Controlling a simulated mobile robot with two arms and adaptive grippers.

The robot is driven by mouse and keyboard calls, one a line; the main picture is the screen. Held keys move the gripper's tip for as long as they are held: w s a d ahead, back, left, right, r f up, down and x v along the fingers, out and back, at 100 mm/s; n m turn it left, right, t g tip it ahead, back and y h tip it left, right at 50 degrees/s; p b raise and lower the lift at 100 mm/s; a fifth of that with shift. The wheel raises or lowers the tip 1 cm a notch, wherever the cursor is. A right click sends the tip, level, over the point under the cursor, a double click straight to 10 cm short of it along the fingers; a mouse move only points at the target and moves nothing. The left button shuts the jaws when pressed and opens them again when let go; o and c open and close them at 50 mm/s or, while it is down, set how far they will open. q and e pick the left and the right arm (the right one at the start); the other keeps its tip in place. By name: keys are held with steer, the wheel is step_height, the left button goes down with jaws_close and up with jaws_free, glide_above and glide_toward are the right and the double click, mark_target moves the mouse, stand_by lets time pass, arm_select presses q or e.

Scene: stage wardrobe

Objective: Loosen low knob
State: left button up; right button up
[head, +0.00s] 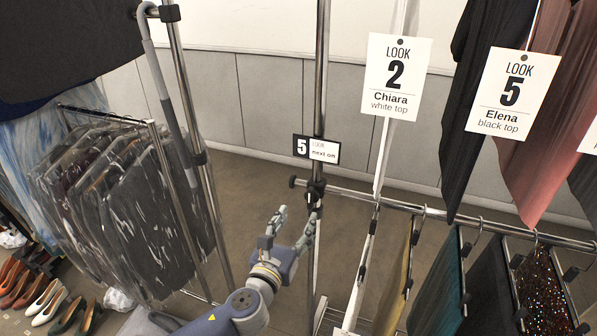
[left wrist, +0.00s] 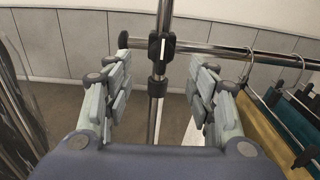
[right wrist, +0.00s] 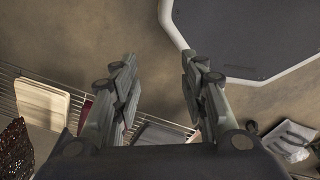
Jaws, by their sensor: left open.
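In the head view a chrome upright pole (head: 321,90) carries a black clamp (head: 316,187) where the low rail meets it. In the left wrist view this clamp (left wrist: 161,47) has a white mark on its face, and a black collar (left wrist: 157,86) sits below it on the pole. I cannot tell which black part is the low knob. My left gripper (head: 295,220) is open just in front of the pole; in its wrist view the fingers stand either side of the pole, apart from it. My right gripper (right wrist: 158,62) is open and empty above the floor, outside the head view.
The low rail (head: 420,210) runs right from the clamp with several hanging garments. Paper signs for look 2 (head: 395,76) and look 5 (head: 500,92) hang above. A rack of dark garments (head: 125,200) stands left, with shoes (head: 50,300) below. Wire shelving (right wrist: 40,98) shows in the right wrist view.

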mark_target(309, 196)
arm_select(q)
steer(key=w, duration=0.1)
steer(key=w+d+r, duration=0.1)
steer(key=w, duration=0.1)
steer(key=shift+d+r+p, duration=0.2)
steer(key=shift+r+p, duration=0.05)
steer(key=shift+p, duration=0.05)
steer(key=x, duration=0.3)
steer(key=shift+w+f, duration=0.1)
steer(key=shift+f, duration=0.05)
steer(key=shift+x, duration=1)
steer(key=shift+w, duration=0.6)
steer(key=shift+w+d, duration=0.15)
steer(key=shift+w, duration=0.05)
steer(key=shift+c, duration=0.2)
steer(key=c, duration=1)
arm_select(e)
steer(key=shift+s+r, duration=0.25)
steer(key=shift+s, duration=0.25)
steer(key=shift+s+r, duration=0.25)
steer(key=shift+s, duration=0.2)
